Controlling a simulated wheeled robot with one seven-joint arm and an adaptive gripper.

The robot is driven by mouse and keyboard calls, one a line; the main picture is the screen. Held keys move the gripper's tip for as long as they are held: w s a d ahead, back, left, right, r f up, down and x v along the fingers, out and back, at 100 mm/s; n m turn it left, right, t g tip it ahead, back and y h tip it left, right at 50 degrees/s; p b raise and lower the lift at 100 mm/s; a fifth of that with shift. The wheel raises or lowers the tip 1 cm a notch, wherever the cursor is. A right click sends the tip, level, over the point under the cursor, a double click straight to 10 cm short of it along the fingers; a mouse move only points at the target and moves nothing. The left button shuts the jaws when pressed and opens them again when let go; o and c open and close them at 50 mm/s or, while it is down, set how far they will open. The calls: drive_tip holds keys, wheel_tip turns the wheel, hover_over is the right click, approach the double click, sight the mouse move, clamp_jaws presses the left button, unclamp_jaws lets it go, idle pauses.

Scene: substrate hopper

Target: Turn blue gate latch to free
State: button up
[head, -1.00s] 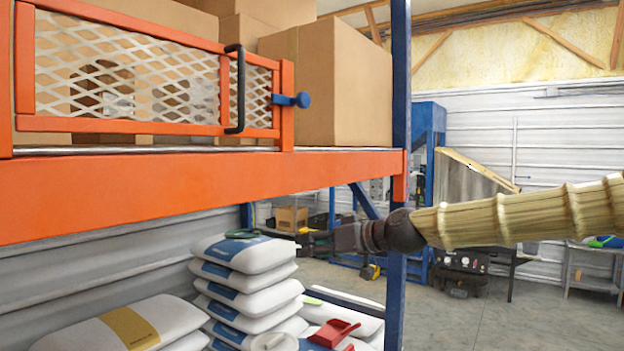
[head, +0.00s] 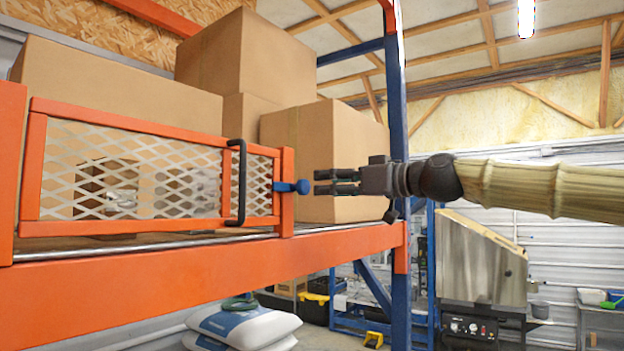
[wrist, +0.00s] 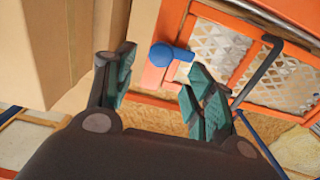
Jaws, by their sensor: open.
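The blue gate latch (head: 291,186) sticks out to the right from the orange end post of the mesh gate (head: 150,180). It ends in a round knob. My gripper (head: 318,183) is level with the latch, just right of the knob, with its fingers pointing left at it. In the wrist view the blue latch (wrist: 168,56) lies ahead of and between the two green-padded fingers of my gripper (wrist: 158,82). The fingers are open and hold nothing. A small gap shows between the fingertips and the knob in the head view.
A black handle (head: 237,182) stands upright on the gate, left of the latch. Cardboard boxes (head: 335,140) stand behind it on the orange shelf (head: 200,270). A blue rack upright (head: 397,100) is behind my wrist. White sacks (head: 240,325) lie below.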

sight(307, 185)
drive_tip(key=p+x, duration=0.2)
drive_tip(key=x, duration=0.3)
drive_tip(key=shift+w+a, duration=0.2)
drive_tip(key=shift+a, duration=0.1)
drive_tip(key=c, duration=1)
